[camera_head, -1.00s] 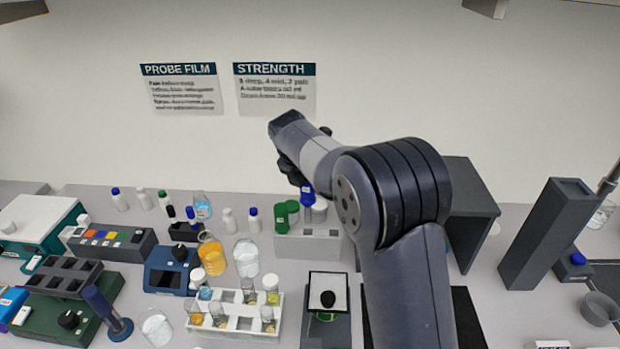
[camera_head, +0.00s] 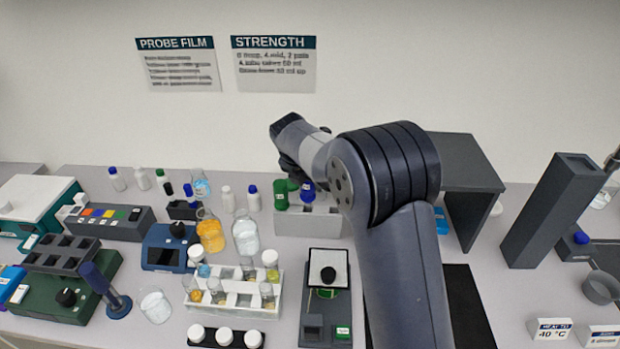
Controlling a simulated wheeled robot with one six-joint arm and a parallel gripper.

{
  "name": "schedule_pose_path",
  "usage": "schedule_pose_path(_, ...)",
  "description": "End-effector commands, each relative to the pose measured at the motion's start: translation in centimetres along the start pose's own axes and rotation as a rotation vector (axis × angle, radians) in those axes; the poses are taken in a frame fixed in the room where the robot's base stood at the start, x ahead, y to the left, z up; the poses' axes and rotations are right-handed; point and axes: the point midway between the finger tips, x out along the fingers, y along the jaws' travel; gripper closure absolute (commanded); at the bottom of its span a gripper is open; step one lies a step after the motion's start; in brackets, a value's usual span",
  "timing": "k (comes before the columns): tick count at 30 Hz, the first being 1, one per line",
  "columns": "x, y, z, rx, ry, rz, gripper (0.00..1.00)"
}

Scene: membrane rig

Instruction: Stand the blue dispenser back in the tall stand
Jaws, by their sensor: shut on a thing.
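My gripper (camera_head: 288,163) is at the back middle of the bench, partly hidden by my own arm. It is shut on the blue dispenser (camera_head: 307,191), of which only a small blue part shows just below it. The dispenser is over or at the top of a pale grey block stand (camera_head: 300,222), right beside a green-topped thing (camera_head: 281,192) there. I cannot tell whether its lower end is inside the stand. My arm covers the stand's right end. A tall dark grey hollow column (camera_head: 550,215) stands at the right.
Small bottles (camera_head: 227,198) stand left of the block stand. A dark shelf-like box (camera_head: 470,175) is right of my arm. Bare bench lies left of the column.

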Motion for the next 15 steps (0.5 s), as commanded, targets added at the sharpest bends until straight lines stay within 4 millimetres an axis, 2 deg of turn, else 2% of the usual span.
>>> schedule_pose_path(6,1.5,0.0,-0.7,0.000,0.000,-0.001,0.94)
schedule_pose_path(15,2.6,0.0,-1.1,0.000,0.000,0.000,0.94)
